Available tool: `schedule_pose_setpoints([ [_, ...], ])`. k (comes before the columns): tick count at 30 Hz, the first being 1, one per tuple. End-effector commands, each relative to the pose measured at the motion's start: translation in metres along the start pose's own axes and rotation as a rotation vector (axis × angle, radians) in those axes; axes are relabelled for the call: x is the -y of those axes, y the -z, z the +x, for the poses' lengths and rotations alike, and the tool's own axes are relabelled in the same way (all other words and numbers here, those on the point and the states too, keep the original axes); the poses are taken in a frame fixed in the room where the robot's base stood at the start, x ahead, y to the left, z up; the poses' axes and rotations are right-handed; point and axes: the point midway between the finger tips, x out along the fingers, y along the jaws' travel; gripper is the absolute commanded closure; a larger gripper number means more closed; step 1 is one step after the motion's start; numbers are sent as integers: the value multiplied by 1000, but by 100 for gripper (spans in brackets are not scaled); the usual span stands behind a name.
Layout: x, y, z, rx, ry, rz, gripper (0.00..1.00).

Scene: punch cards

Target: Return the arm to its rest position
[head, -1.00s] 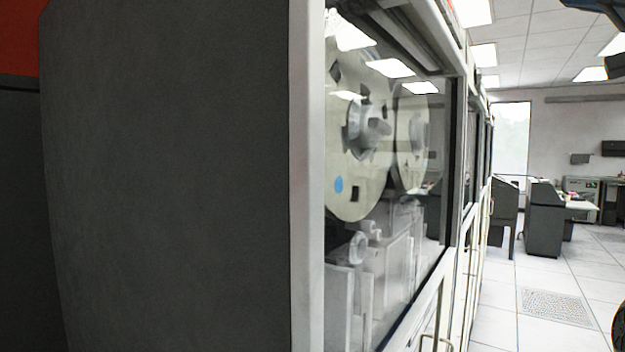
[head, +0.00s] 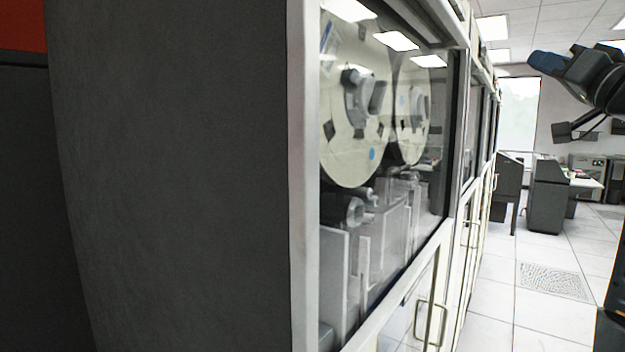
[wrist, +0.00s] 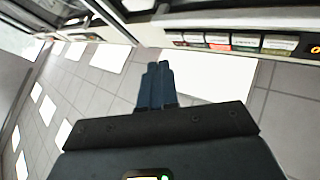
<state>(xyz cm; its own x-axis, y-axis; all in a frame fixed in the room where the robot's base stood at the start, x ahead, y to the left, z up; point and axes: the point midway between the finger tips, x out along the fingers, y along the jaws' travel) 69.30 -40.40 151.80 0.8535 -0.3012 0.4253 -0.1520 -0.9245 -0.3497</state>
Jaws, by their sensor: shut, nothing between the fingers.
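My gripper (head: 541,60) shows at the upper right of the head view, with blue fingertips pointing left. Part of my dark arm shows behind it at the right edge. In the wrist view my gripper (wrist: 157,72) has its two blue fingers side by side and touching, with nothing between them. It is held up in the air, and its fingers appear clear of the cabinets.
A large dark cabinet side (head: 180,180) fills the left of the head view. A row of glass-fronted tape cabinets with reels (head: 350,110) runs back beside it. Dark desk-like machines (head: 547,195) stand farther back. The tiled floor (head: 500,280) at right is open.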

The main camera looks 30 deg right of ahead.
Motion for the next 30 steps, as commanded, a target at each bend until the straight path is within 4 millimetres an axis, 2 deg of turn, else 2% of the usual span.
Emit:
schedule_pose_setpoints([
  [1, -4, -29, -3, 19, -12, 21, 100],
  [3, -8, -66, -8, 36, -32, 41, 100],
  [8, -10, -148, -30, 80, -76, 71, 100],
  [9, -9, -168, -37, 93, -87, 76, 100],
  [15, 3, -260, -83, 163, -129, 82, 100],
  [20, 19, -323, -132, 230, -152, 69, 100],
  [24, 36, -368, -180, 291, -160, 43, 100],
  [30, 63, -414, -256, 383, -153, -9, 100],
])
